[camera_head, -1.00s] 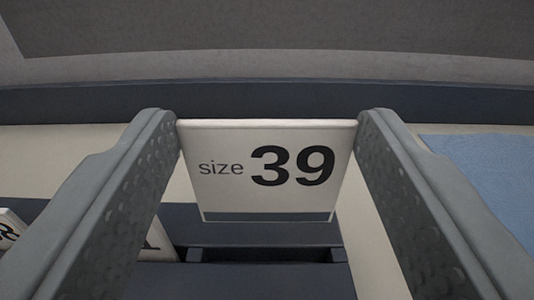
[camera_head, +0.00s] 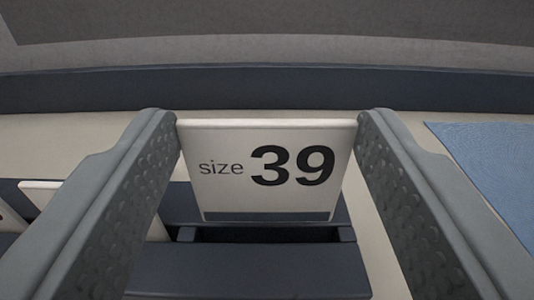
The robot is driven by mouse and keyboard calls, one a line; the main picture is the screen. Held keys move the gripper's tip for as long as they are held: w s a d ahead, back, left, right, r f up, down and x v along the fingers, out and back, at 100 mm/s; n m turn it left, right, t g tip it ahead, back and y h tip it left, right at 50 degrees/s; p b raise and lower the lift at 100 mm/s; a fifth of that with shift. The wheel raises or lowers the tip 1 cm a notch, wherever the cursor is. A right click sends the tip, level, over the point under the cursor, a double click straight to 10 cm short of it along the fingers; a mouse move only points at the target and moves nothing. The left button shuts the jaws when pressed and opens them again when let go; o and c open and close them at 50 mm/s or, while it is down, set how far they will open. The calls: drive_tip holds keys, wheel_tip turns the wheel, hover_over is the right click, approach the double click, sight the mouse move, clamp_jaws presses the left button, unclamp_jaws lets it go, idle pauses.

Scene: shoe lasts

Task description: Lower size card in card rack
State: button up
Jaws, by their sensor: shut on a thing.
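The size card (camera_head: 265,195) is white with "size 39" in dark print and a dark band along its lower edge. My gripper (camera_head: 267,125) is shut on the card, one finger at each side edge, and holds it upright. The dark blue card rack (camera_head: 245,272) shows below and behind the card. An empty dark slot (camera_head: 260,235) of the rack lies right under the card's lower edge in the picture. The card hides part of the rack; whether its lower edge has entered the slot I cannot tell.
Other white cards (camera_head: 40,186) stand in the rack at the left, partly hidden by my left finger. A blue mat (camera_head: 495,165) lies on the pale surface at the right. A dark blue raised edge (camera_head: 270,90) runs across the back.

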drive_tip(key=shift+f, duration=1.05)
drive_tip(key=o, duration=1)
drive_tip(key=shift+s, duration=0.1)
